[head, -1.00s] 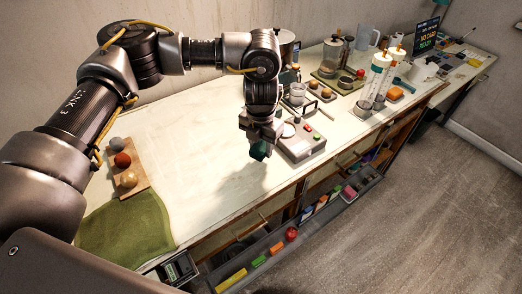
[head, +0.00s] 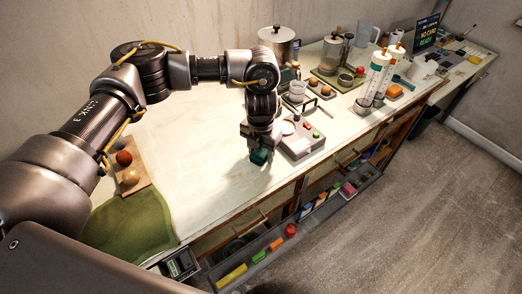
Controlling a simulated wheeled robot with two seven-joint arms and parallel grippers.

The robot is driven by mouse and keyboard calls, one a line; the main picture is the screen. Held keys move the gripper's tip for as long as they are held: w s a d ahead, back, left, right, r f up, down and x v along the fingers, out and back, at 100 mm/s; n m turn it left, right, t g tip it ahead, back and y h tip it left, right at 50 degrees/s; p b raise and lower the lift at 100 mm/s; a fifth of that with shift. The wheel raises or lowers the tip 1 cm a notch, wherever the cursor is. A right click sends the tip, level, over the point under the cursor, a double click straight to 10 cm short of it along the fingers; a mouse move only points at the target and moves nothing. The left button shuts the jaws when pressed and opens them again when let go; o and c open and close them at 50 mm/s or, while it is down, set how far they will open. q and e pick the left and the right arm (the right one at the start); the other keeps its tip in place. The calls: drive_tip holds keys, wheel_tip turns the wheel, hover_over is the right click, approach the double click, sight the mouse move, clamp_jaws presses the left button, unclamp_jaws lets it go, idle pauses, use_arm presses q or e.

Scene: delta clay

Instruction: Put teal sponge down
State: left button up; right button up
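My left gripper (head: 259,150) hangs over the counter, pointing down, with its fingers around the teal sponge (head: 260,157). The sponge is small and dark teal, and its lower part shows below the fingers. It is very close to the counter top (head: 205,170); I cannot tell whether it touches. A grey device with coloured buttons (head: 304,141) stands just to the right of the gripper. My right gripper does not show.
A green cloth (head: 128,230) and a wooden board (head: 132,180) with balls lie at the left. A metal pot (head: 278,46), jars and syringe-like tubes (head: 373,80) stand farther back. An open drawer (head: 262,248) with coloured items juts out in front. The counter's middle-left is clear.

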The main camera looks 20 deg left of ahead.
sight(261, 151)
use_arm(q)
drive_tip(key=shift+o, duration=0.7)
drive_tip(key=shift+r, duration=0.2)
wheel_tip(261, 151, up, 12)
drive_tip(key=b, duration=0.2)
